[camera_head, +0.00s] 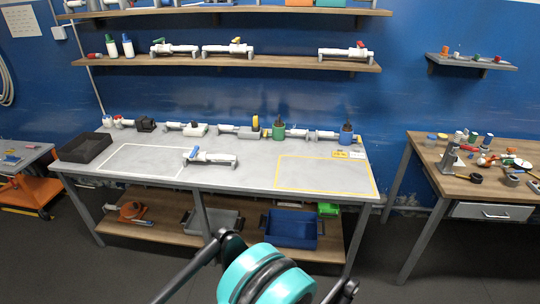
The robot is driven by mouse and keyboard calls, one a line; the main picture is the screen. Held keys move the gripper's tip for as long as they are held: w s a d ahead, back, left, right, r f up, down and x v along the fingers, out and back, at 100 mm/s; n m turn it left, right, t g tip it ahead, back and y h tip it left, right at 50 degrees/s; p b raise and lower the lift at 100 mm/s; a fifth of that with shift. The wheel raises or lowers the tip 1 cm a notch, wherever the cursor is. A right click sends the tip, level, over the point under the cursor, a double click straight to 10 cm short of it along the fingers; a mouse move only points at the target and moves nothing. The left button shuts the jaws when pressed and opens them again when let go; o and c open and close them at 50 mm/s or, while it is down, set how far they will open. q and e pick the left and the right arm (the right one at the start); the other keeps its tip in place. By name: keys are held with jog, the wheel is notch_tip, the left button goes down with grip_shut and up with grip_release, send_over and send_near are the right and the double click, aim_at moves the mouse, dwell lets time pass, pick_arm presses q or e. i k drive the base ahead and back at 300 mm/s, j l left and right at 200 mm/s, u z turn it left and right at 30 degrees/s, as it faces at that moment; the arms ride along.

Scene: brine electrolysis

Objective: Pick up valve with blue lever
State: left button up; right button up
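A white and grey valve with a blue lever (212,158) lies on the grey top of the middle workbench, near its centre. Its blue lever is at the left end, tilted up. It lies between a white-outlined area on the left and a yellow-outlined area (300,186) on the right. Nothing holds it. Neither of my grippers can be made out; only teal and black parts, which look like my own, show at the bottom centre, well in front of the bench.
A black tray (84,147) stands at the bench's left end. Valves and bottles, including a green bottle (279,129) and a dark blue bottle (346,134), line its back edge. Other valves sit on the wall shelf (280,62). A cluttered wooden table (490,190) stands right.

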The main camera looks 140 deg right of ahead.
aim_at(204, 156)
jog(key=z, duration=4.05)
jog(key=i+j, duration=0.1)
jog(key=i, duration=0.35)
jog(key=i+j+z, duration=0.1)
jog(key=i, duration=0.35)
jog(key=i+j, duration=0.15)
jog(key=i, duration=0.3)
jog(key=i+j+z, duration=0.1)
jog(key=i, duration=0.35)
jog(key=i+j, duration=0.25)
jog(key=i, duration=0.2)
jog(key=i+j+z, duration=0.1)
jog(key=i, duration=0.35)
